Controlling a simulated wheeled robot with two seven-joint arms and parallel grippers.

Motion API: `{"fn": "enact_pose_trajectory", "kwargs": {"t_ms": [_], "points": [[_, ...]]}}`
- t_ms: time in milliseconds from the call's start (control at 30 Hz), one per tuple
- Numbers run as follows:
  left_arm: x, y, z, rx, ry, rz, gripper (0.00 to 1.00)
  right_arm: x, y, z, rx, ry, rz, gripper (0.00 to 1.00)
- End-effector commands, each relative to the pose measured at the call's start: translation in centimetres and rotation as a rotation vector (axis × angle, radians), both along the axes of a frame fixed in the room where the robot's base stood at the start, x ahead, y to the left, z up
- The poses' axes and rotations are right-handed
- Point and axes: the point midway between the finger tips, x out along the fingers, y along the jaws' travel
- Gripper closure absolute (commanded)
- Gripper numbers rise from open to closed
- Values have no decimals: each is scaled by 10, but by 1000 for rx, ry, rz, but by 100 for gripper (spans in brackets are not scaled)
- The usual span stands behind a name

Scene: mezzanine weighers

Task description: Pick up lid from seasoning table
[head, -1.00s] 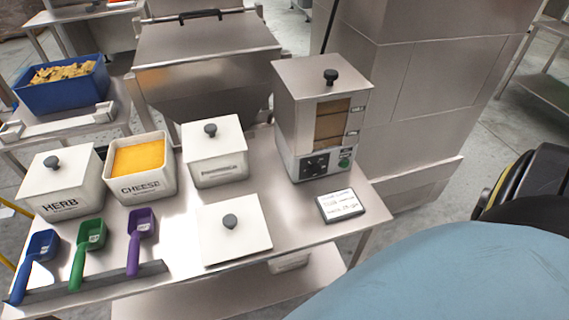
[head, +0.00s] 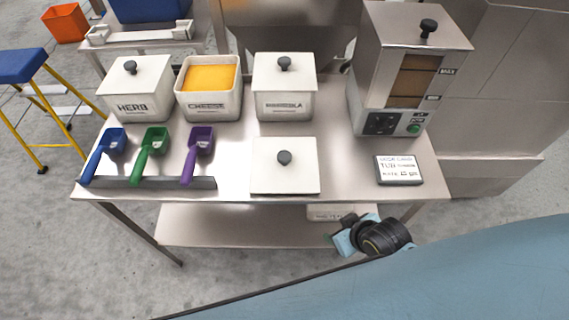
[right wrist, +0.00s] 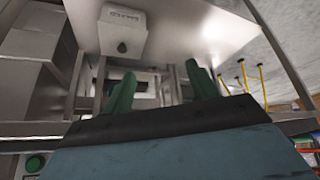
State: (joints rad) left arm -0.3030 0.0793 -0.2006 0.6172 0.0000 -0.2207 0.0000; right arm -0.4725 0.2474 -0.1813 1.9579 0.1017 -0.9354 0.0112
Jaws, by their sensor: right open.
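A white square lid (head: 300,183) with a dark round knob (head: 284,157) lies flat at the front of the steel seasoning table (head: 235,145), seen in the head view. Behind it to the left, the cheese tub (head: 208,106) stands uncovered with orange contents. The herb tub (head: 127,107) and a third white tub (head: 284,104) have lids on. My right gripper (head: 343,238) is in front of the table's front edge, right of the lid and apart from it. In the right wrist view its fingers (right wrist: 162,88) are spread with nothing between them. My left gripper does not show.
Blue, green (head: 151,148) and purple scoops rest in a rack left of the lid. A small sign (head: 399,170) and a steel machine (head: 405,75) stand to the right. A lower shelf (head: 230,226) runs under the table. A blue-topped yellow stool (head: 22,66) is at left.

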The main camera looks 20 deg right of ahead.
Motion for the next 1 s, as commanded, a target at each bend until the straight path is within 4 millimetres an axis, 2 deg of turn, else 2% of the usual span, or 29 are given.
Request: {"fn": "enact_pose_trajectory", "kwargs": {"t_ms": [33, 167, 233, 500, 700, 833, 1000], "points": [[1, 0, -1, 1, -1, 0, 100, 3, 3, 18, 6, -21, 10, 41], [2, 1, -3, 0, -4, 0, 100, 8, 10, 57, 19, -66, 34, 41], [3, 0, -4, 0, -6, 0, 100, 18, 13, 79, 38, -139, 72, 41], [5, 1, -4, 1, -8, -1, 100, 56, 21, 109, 153, -403, 185, 41], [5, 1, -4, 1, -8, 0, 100, 73, 22, 135, 243, -564, 244, 41], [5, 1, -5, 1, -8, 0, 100, 79, 23, 141, 269, -607, 256, 41], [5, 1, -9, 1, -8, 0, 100, 99, 33, 134, 277, -619, 255, 41]]}}
